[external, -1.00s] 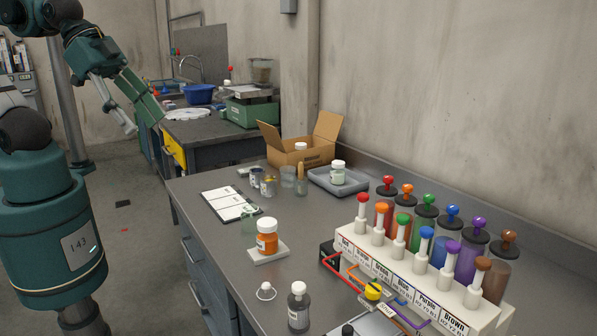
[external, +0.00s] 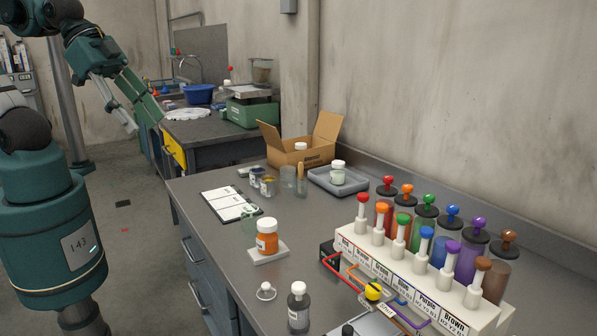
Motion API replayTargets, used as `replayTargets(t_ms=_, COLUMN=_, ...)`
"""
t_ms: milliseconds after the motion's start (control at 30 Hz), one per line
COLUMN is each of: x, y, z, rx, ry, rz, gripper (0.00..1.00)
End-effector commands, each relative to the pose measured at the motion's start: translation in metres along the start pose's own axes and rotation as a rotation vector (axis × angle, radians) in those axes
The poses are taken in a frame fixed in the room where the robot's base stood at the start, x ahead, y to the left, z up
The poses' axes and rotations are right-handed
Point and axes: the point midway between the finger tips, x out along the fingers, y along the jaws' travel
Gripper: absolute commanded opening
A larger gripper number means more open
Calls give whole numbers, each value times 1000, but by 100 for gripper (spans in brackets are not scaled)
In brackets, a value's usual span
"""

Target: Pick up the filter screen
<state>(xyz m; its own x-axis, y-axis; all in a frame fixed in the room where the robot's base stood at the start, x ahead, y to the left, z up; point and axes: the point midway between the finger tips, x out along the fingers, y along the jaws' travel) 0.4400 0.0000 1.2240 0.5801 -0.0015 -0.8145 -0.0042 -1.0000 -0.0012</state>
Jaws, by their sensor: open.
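My gripper (external: 147,125) is in the upper left of the external view, open and empty, with its fingers pointing down and to the right. It is raised in front of the far bench, left of the near bench. I cannot clearly make out a filter screen. A flat white round piece (external: 187,114) lies on the far bench, just right of my gripper in the picture; it is too small to tell whether it is the screen. A small whitish ring-like item (external: 266,291) lies near the front of the near bench.
The near bench (external: 218,247) holds an orange bottle (external: 267,236), a dark bottle (external: 298,308), a clipboard (external: 222,198), an open carton (external: 290,155), a grey tray (external: 318,180) and a rack of coloured plungers (external: 400,262). A green scale (external: 250,110) and blue basin (external: 199,94) stand on the far bench.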

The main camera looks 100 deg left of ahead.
Motion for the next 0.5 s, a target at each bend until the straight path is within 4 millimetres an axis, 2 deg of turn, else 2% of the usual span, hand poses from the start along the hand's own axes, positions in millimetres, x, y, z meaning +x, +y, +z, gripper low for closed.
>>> replayTargets(t_ms=233, x=8, y=4, z=-15, rx=28, ry=-13, rz=11, gripper=44)
replayTargets(t_ms=500, x=27, y=12, z=-42, rx=84, ry=-40, rz=36, gripper=44)
